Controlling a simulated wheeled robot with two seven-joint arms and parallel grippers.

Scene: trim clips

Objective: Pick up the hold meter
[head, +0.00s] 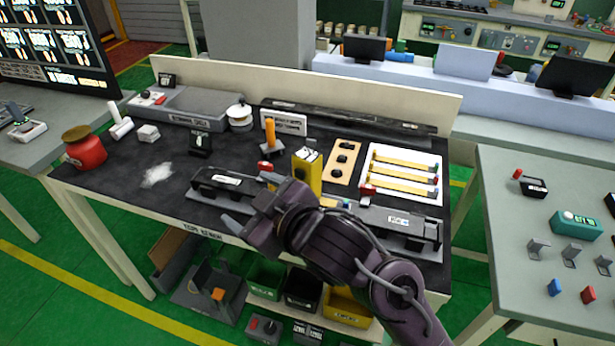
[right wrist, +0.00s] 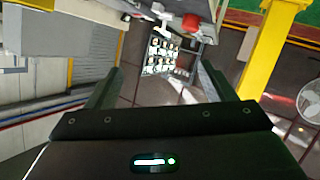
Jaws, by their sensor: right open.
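No label reading "hold meter" is legible, so I cannot tell for sure which thing it is. A yellow upright block-like device (head: 308,172) with a pale top stands mid-bench, just behind my right gripper. A teal box with a small display (head: 577,224) lies on the right-hand table. My left gripper is not in view.
The black bench top (head: 120,170) also carries a red jar (head: 84,148), a grey tray (head: 195,104), an orange-handled tool (head: 270,138) and a white board with yellow strips (head: 404,174). Bins (head: 265,278) stand on the shelf below.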

